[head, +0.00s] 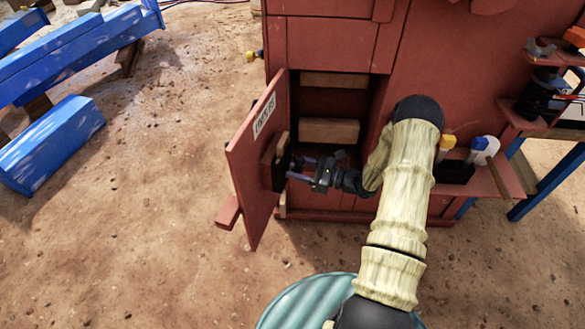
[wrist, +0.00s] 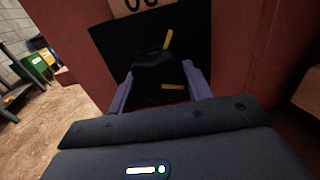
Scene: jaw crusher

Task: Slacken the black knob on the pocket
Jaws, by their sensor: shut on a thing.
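The black knob (wrist: 152,62) shows in the wrist view between my two purple fingers, in front of a black plate (wrist: 112,45). One yellow mark stands slanted above it and another lies flat lower down. My gripper (wrist: 158,92) is shut on the knob. In the head view my gripper (head: 297,171) reaches left to a dark fitting (head: 280,172) on the inner side of the open red door (head: 256,185). A reddish-brown block, perhaps the pocket (head: 270,155), sits there. The knob's outline is too dark to tell its exact shape.
The red machine body (head: 335,45) has an open recess with wooden blocks (head: 330,131). A tray with tools (head: 470,175) stands right of my arm. Blue beams (head: 60,140) lie at left. A ribbed drum lid (head: 300,303) is at the bottom.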

